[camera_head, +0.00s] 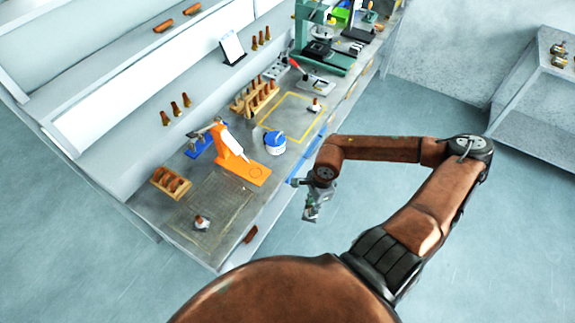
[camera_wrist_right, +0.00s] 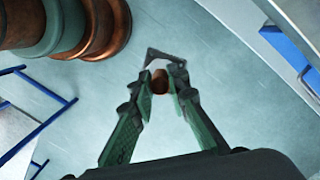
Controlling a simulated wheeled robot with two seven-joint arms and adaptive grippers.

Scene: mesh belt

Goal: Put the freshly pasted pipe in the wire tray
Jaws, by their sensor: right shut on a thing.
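My right gripper (camera_head: 310,213) hangs in the air off the front edge of the workbench, over the floor. In the right wrist view the right gripper (camera_wrist_right: 160,75) is shut on a small brown, rounded thing (camera_wrist_right: 159,82), seen nearly end-on; it may be the pipe, but I cannot tell for sure. A grey mesh panel (camera_head: 232,200), which may be the wire tray, lies at the near left end of the bench. A small white and brown piece (camera_head: 202,223) stands on it. My left gripper is not in view.
Behind the mesh are an orange stand (camera_head: 243,170), a blue-lidded tub (camera_head: 275,143) and a wooden rack of brown pieces (camera_head: 172,182). A green machine (camera_head: 318,50) stands further back. The yellow-outlined area (camera_head: 292,117) is mostly clear.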

